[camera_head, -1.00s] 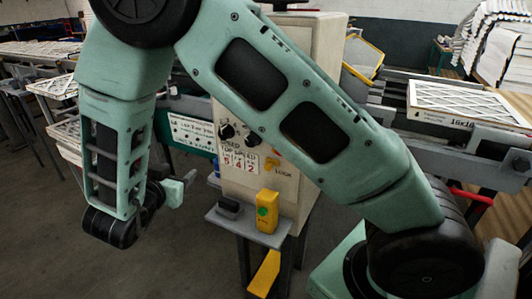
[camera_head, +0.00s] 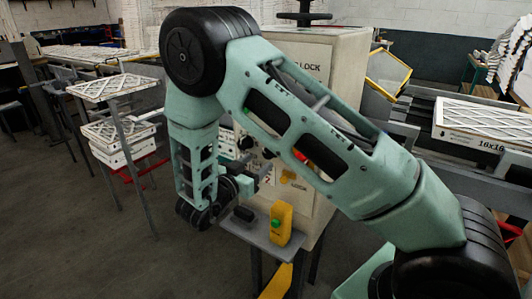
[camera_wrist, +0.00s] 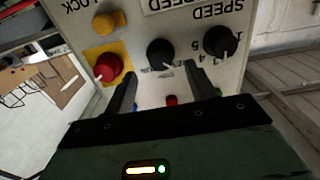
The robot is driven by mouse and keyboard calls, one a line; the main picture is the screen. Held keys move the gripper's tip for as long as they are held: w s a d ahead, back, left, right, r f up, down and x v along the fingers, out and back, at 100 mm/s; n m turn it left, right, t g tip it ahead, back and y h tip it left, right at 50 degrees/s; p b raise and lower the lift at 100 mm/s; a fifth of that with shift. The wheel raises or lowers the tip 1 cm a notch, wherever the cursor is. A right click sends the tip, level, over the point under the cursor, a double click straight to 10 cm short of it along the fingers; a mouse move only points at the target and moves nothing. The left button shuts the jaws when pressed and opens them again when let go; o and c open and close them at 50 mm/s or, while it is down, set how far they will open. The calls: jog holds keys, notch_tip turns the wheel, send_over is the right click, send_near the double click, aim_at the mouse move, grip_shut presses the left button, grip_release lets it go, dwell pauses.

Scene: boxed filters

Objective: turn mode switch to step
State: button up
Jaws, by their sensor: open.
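The control box (camera_head: 345,85) stands right of centre in the head view, its front partly hidden by my arm. In the wrist view its panel appears upside down. A black knob with a white pointer line (camera_wrist: 160,52) sits in the middle, just beyond and between my fingertips. A second black knob (camera_wrist: 220,42), with numbers around it, is to its right. The label by the middle knob is too small to read, so I cannot tell which knob is the mode switch. My gripper (camera_wrist: 160,72) is open and empty, facing the panel; it also shows in the head view (camera_head: 264,174).
Under the panel, a shelf (camera_head: 238,228) holds a yellow box with a green button (camera_head: 281,225). Boxed filters (camera_head: 110,88) stand on racks to the left.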

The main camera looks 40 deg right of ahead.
aim_at(267, 155)
jog(key=p+x, duration=0.1)
jog(key=x, duration=0.4)
jog(key=shift+w+d, duration=0.1)
jog(key=shift+d, duration=0.2)
jog(key=c, duration=1)
